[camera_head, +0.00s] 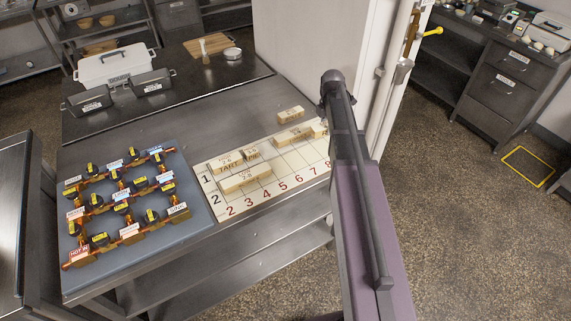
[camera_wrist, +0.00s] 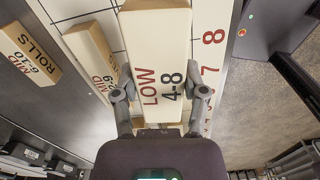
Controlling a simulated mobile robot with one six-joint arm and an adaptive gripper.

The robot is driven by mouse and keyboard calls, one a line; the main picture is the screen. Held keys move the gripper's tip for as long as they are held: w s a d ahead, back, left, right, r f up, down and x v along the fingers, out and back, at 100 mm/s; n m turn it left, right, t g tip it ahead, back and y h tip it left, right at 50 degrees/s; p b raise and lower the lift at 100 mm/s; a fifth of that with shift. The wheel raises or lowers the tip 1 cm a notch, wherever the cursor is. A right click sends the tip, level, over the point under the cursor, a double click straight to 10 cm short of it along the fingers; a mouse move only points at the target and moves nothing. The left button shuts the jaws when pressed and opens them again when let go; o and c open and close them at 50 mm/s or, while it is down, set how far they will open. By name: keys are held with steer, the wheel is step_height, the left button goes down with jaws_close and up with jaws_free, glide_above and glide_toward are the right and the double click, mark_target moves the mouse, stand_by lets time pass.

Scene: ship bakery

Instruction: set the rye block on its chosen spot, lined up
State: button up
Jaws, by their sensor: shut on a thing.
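My gripper (camera_wrist: 161,93) is shut on a long pale wooden block (camera_wrist: 157,45) in the wrist view, one finger on each long side. The block's visible face reads "LOW 4-8"; no name shows on it, so I cannot tell from print that it is the rye block. It is over the numbered white grid board (camera_wrist: 208,58), left of the red 7 and 8, its long sides roughly along the grid lines. I cannot tell whether it touches the board.
The rolls block (camera_wrist: 28,52) and another MID block (camera_wrist: 91,50) lie left of the held block. Tart (camera_head: 228,164), pie (camera_head: 253,153) and another block (camera_head: 246,180) occupy the board's left part. A pipe-and-valve panel (camera_head: 196,218) adjoins the board; a white wall (camera_head: 310,60) stands behind.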

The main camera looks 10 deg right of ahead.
steer(key=shift+n, duration=0.3)
steer(key=s+a, duration=0.2)
steer(key=a, duration=0.1)
steer(key=s+a+f+b, duration=0.1)
steer(key=s+a, duration=0.5)
steer(key=shift+s+a+f+b, duration=0.25)
steer(key=shift+a+f+b, duration=0.05)
steer(key=shift+a, duration=0.05)
steer(key=s+a+f+b, duration=0.1)
steer(key=s+a, duration=0.8)
steer(key=s, duration=0.2)
steer(key=shift+s+a+f+n+b, duration=0.3)
steer(key=shift+s+f+n+b, duration=0.05)
steer(key=shift+s+n, duration=0.05)
steer(key=shift+w, duration=0.15)
steer(key=b, duration=0.1)
glide_above(287, 164)
steer(key=s, duration=0.1)
steer(key=shift+s+a+f, duration=0.1)
steer(key=shift+s+f, duration=0.05)
steer(key=shift+f, duration=0.55)
steer(key=shift+w, duration=0.35)
steer(key=shift+w+d+f+b, duration=0.2)
steer(key=shift+w+f+b, duration=0.15)
steer(key=shift+f+b, duration=1.45)
steer(key=shift+b, duration=0.2)
